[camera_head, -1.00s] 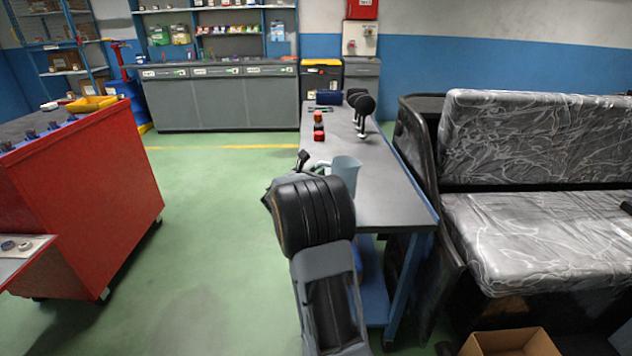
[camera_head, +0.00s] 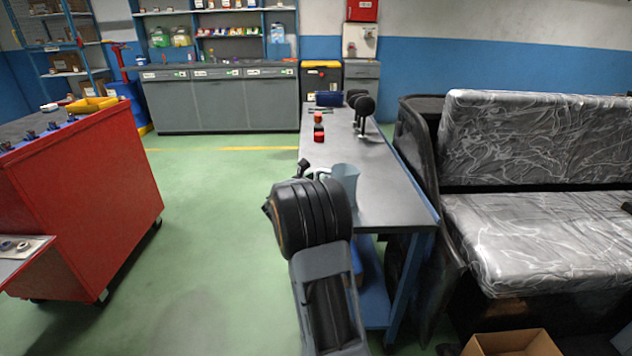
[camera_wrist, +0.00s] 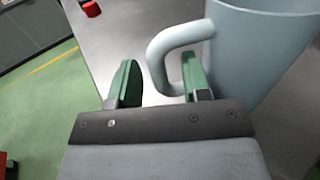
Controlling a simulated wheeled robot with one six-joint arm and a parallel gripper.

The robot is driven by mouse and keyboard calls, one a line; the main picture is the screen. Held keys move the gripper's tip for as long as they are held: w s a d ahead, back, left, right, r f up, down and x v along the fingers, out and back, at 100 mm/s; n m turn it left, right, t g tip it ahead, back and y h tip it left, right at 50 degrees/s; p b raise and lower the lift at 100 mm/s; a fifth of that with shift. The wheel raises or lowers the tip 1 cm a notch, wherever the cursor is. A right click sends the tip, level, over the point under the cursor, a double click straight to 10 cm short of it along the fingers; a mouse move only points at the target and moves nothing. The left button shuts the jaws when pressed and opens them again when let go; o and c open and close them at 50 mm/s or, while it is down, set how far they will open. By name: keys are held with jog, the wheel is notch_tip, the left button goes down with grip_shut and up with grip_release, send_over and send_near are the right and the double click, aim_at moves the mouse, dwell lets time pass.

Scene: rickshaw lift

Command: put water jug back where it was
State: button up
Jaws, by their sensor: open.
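The water jug (camera_head: 346,180) is pale blue-grey and stands upright on the grey workbench (camera_head: 385,205), near its front left edge. In the wrist view the jug (camera_wrist: 262,62) fills the upper right, with its handle (camera_wrist: 160,52) pointing left. My gripper (camera_wrist: 158,84) is open. Its green fingers are apart, with the left finger outside the handle and the right finger at the handle's opening beside the jug body. The handle's side bar lies between the fingers. In the head view my arm hides most of the gripper.
Red items (camera_head: 318,133) and dark round-headed tools (camera_head: 364,108) stand farther back on the bench. A red cabinet (camera_head: 88,190) is at left, and a plastic-covered seat (camera_head: 540,235) is at right. Green floor (camera_head: 215,200) is clear between cabinet and bench.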

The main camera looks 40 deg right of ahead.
jog(key=shift+r, duration=0.25)
jog(key=p+v, duration=0.1)
jog(key=v, duration=1)
jog(key=shift+s+a+f, duration=0.1)
jog(key=shift+s+a, duration=0.1)
jog(key=shift+a, duration=0.2)
jog(key=s+a+f+m+g+y, duration=0.4)
jog(key=s+a+m+y, duration=0.8)
jog(key=s+m, duration=0.35)
jog(key=s+a+m+t+y, duration=0.2)
jog(key=a+m+y, duration=0.3)
jog(key=a, duration=0.6)
jog(key=shift+s+m, duration=0.35)
jog(key=shift+s, duration=0.25)
jog(key=shift+p, duration=0.3)
